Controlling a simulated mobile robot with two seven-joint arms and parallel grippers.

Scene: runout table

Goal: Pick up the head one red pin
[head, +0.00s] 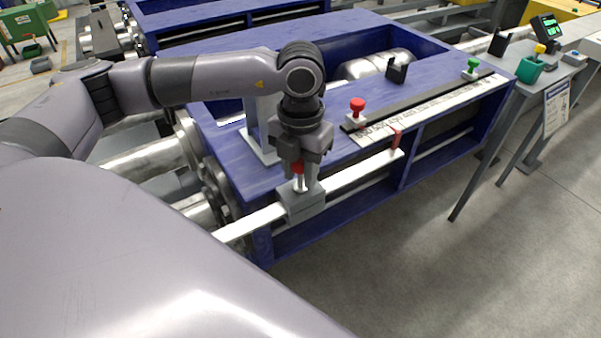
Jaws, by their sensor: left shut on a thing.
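My left gripper (299,166) points down over a grey block (304,202) on the white rail at the front of the blue table. It is shut on a red pin (298,169), of which a small red part shows between the fingers. The pin's lower end is at the block's top; I cannot tell whether it is still inside the block. My right gripper is out of view.
The blue table (345,95) carries a dark strip with a printed scale (440,107) and a green knob (472,66). A red-brown piece (396,142) sits on the white rail (352,176). The floor there is clear.

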